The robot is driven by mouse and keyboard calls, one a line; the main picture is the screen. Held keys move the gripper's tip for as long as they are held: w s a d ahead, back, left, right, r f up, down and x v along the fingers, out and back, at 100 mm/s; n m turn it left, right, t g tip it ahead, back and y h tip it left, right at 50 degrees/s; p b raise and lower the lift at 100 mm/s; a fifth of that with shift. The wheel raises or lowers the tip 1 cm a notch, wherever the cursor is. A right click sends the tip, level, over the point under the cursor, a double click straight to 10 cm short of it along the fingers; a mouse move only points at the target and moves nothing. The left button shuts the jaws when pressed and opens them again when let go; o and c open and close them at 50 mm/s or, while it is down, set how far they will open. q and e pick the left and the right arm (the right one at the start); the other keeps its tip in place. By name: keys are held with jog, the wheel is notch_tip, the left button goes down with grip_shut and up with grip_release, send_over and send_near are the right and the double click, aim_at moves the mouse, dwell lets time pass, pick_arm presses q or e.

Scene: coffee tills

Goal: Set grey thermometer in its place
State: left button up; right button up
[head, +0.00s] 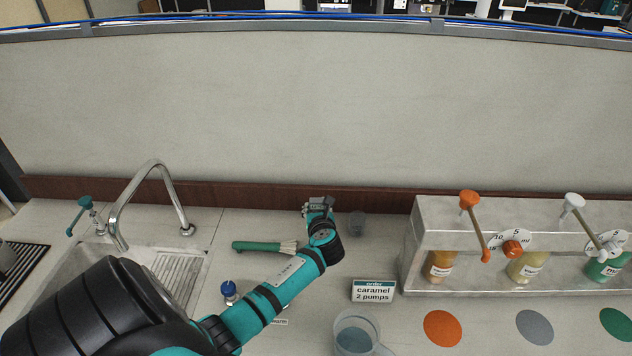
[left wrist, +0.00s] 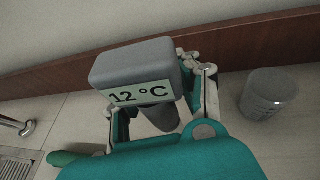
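The grey thermometer (left wrist: 132,62) fills the middle of the left wrist view, its display reading 12 °C and its narrower body below the wide head. My left gripper (left wrist: 155,105) has a finger on each side of it and appears shut on it. The thermometer's lower end is hidden behind my teal gripper body. In the head view my left gripper (head: 319,212) is near the back of the counter, with the thermometer's grey head (head: 320,201) showing small at its tip. I cannot tell whether the thermometer touches the counter. My right gripper is not in view.
A small grey cup (head: 357,223) stands just right of my left gripper. A green-handled brush (head: 262,247) lies to the left, near the sink tap (head: 150,200). An order card (head: 373,290), a jug (head: 357,336) and a syrup rack (head: 415,275) are to the right. A wall closes the back.

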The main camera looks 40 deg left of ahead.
pick_arm(q)
notch_tip(320, 180, up, 15)
jog(key=p, duration=0.7)
jog(key=d+r+m+t+h+b, duration=0.3)
jog(key=d+b, duration=0.4)
jog(key=d, duration=0.3)
jog(key=s+d+f+m+h+b, duration=0.2)
jog(key=s+d+h+b, duration=0.1)
jog(key=d, duration=0.5)
jog(key=s+d+f+m+t+h+b, duration=0.1)
jog(key=s+d+f+m+h+b, duration=0.2)
jog(key=d, duration=0.5)
jog(key=shift+s+d+m+t, duration=0.15)
jog(key=shift+s+m+t, duration=0.15)
jog(key=shift+s, duration=0.4)
jog(key=shift+f, duration=0.15)
